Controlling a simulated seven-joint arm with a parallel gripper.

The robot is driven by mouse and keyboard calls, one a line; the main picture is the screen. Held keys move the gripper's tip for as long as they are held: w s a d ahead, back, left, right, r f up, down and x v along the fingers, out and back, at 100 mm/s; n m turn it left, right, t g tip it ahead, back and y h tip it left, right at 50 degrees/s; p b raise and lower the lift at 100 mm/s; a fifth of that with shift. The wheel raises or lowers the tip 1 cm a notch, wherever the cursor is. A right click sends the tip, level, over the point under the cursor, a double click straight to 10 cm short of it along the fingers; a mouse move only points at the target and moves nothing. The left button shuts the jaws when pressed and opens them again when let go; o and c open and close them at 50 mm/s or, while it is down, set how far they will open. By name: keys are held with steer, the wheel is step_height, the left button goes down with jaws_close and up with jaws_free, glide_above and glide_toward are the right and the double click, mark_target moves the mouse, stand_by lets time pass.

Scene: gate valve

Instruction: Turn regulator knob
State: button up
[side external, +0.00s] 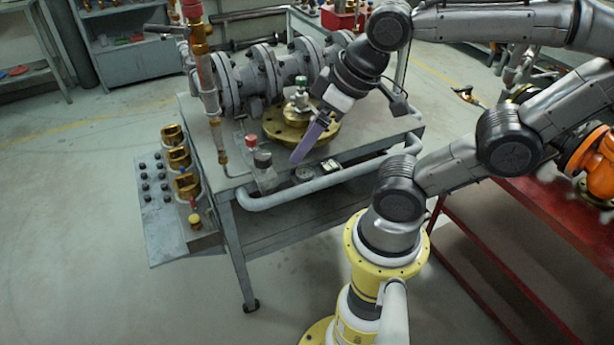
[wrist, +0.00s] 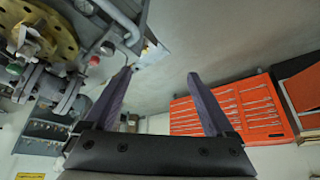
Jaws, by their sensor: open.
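A small grey block at the front edge of the grey bench carries a black knob (side external: 262,158) and a red knob (side external: 250,140). Which of them is the regulator knob I cannot tell. There, a red knob (wrist: 95,60) shows left of the left finger.
A brass flange (side external: 275,130) with a green-topped valve (side external: 301,84) stands just behind my gripper. A copper-jointed pipe (side external: 207,80) rises at the bench's left corner. A grey rail (side external: 320,183) runs along the front edge. A red tool cabinet (wrist: 240,110) shows in the wrist view.

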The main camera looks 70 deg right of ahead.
mark_target(264, 151)
stand_by(0.3)
steer(key=d+f+n+g+h, duration=0.1)
steer(key=d+f+g+h, duration=0.1)
steer(key=d+g+h, duration=0.45)
steer(key=w+d+f+n+g+h, duration=0.1)
steer(key=w+d+f+n+h, duration=0.2)
steer(key=w+d+n+h, duration=0.4)
steer(key=w+a+f+n+t+h, duration=0.3)
steer(key=w+f+n, duration=0.3)
steer(key=w+f, duration=0.15)
steer(key=a+f+n+t, duration=0.45)
steer(key=f+n, duration=0.35)
steer(key=f, duration=0.3)
steer(key=shift+h, duration=0.35)
steer(key=x, duration=1.4)
steer(key=shift+w+d+r, duration=0.1)
steer(key=shift+w+d, duration=0.15)
steer(key=shift+w, duration=0.05)
steer(key=shift+c, duration=0.2)
